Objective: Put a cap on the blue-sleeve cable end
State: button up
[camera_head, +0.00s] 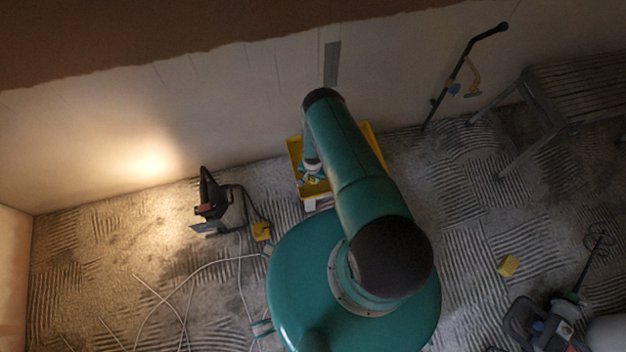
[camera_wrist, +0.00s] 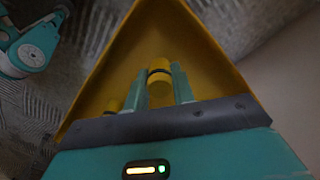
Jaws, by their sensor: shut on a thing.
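In the wrist view, my gripper (camera_wrist: 160,82) is shut on a small yellow cap (camera_wrist: 159,72) with a dark band, held between its two teal fingers. The fingers point into a yellow tray (camera_wrist: 215,60). A second small yellow piece (camera_wrist: 113,105) shows beside the left finger. In the head view, the tray (camera_head: 295,155) stands by the wall, and my arm covers much of it. Small pale and coloured bits show in the tray by my gripper (camera_head: 311,174), too small to tell apart. I cannot make out a blue-sleeve cable end in either view.
A grey strip (camera_head: 332,63) runs up the wall behind the tray. A work lamp (camera_head: 210,203) stands at left, with loose pale cables (camera_head: 190,272) on the floor. A black pole (camera_head: 462,75) leans at right near a bench (camera_head: 575,95). A mixer (camera_head: 545,322) lies at lower right.

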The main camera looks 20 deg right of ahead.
jog(key=shift+f, duration=1.1)
jog(key=shift+s, duration=0.1)
jog(key=o, duration=1)
jog(key=shift+f, duration=0.1)
jog(key=shift+c, duration=0.2)
